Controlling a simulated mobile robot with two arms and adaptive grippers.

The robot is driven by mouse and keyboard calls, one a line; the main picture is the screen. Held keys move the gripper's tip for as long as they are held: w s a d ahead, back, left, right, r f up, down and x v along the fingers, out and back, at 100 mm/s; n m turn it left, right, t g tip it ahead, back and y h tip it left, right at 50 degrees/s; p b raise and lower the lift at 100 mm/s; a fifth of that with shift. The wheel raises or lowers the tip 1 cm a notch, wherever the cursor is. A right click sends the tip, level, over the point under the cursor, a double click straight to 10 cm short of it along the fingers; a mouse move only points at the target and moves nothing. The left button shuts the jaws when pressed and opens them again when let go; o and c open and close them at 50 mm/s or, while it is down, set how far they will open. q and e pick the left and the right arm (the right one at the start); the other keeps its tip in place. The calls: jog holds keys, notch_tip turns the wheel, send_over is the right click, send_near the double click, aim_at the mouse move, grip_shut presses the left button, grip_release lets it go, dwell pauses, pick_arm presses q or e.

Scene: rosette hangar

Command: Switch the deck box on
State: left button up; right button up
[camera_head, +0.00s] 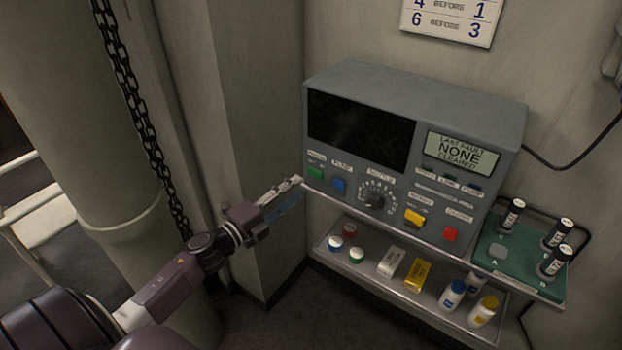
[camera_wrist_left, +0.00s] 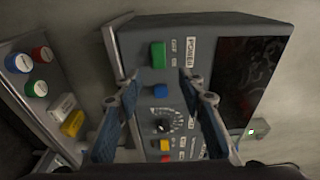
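The deck box (camera_head: 375,88) is a grey console on a wall shelf, with a black, unlit screen (camera_head: 361,131). Its green power switch (camera_head: 316,173) is at the left of the front panel, beside a blue button (camera_head: 339,185). In the left wrist view the green switch (camera_wrist_left: 157,55) has OFF and ON marks and a POWER label beside it. My left gripper (camera_head: 291,192) is at the front left of the box, close to the green switch. In the left wrist view its fingers (camera_wrist_left: 158,82) are apart and empty, with the switch in line with the gap. My right gripper is out of view.
The box also carries a dial (camera_head: 375,200), a yellow button (camera_head: 414,217), a red button (camera_head: 450,233) and a display reading NONE (camera_head: 461,151). A lower shelf holds several caps, blocks and bottles. A green board (camera_head: 520,262) with dark cylinders stands right. A thick pillar (camera_head: 90,110) and chain stand left.

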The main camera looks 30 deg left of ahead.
aim_at(317, 176)
pick_arm(q)
jog(key=shift+p+x, duration=0.75)
jog(key=shift+x, duration=2.8)
jog(key=shift+f, duration=0.1)
grip_shut()
jog(key=shift+d+n+y, duration=0.2)
jog(key=shift+n+y, duration=0.4)
jog(key=shift+y, duration=0.3)
jog(key=shift+d+n+y, duration=0.1)
jog(key=shift+n+y, duration=0.5)
jog(key=shift+y, duration=0.3)
grip_release()
